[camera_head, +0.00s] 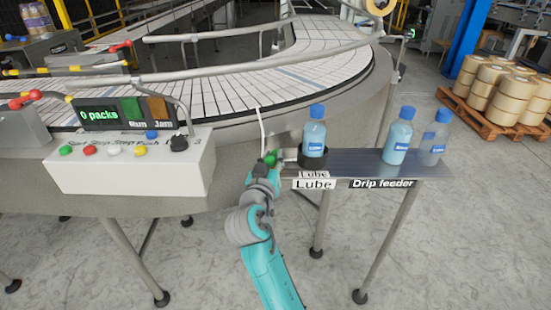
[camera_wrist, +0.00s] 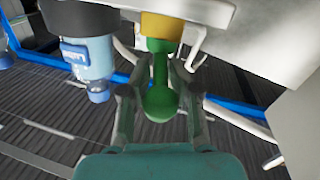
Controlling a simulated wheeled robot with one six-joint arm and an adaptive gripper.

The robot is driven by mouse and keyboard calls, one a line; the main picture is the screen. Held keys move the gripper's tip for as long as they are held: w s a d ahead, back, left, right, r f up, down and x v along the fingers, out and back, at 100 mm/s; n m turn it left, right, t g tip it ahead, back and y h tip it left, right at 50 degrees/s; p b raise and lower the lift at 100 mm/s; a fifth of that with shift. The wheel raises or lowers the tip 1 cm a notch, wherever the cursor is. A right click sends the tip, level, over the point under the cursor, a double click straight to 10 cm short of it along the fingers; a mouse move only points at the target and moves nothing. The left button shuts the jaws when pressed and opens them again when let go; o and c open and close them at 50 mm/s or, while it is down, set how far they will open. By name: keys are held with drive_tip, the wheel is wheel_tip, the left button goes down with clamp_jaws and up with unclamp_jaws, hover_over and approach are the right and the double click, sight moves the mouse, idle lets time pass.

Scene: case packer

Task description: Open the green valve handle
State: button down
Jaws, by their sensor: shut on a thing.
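The green valve handle (camera_wrist: 160,98) hangs from a yellow fitting (camera_wrist: 161,28) in the wrist view, its rounded end between my two fingers. In the head view the green handle (camera_head: 269,159) shows small at the left end of the drip feeder shelf. My gripper (camera_wrist: 163,105) is shut on the handle; in the head view my gripper (camera_head: 268,167) sits just left of the dark bottle holder. A bottle with a blue cap (camera_head: 314,132) stands in that holder; it also shows at the left of the wrist view (camera_wrist: 90,58).
Two more blue-capped bottles (camera_head: 398,137) stand at the right of the drip feeder shelf (camera_head: 350,164). A control box (camera_head: 135,170) with several buttons is to the left. The curved conveyor (camera_head: 250,83) runs behind.

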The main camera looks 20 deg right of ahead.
drive_tip(key=shift+w+a+f+m+g+h, duration=0.1)
drive_tip(key=shift+w+a+m+g+h, duration=0.15)
drive_tip(key=shift+m+g+h, duration=0.55)
drive_tip(key=shift+w+a+m+g+h, duration=0.1)
drive_tip(key=shift+a+m+g+h, duration=0.2)
drive_tip(key=shift+m+g+h, duration=0.45)
drive_tip(key=shift+w+a+f+m+g+h, duration=0.1)
drive_tip(key=shift+w+a+m+g+h, duration=0.15)
drive_tip(key=shift+m+g+h, duration=0.5)
drive_tip(key=shift+a+h, duration=0.1)
drive_tip(key=shift+h, duration=0.2)
drive_tip(key=c, duration=1.1)
unclamp_jaws()
drive_tip(key=shift+a, duration=0.1)
drive_tip(key=shift+r, duration=0.1)
drive_tip(key=v, duration=1.1)
drive_tip(key=shift+s+a, duration=0.25)
drive_tip(key=shift+s, duration=0.1)
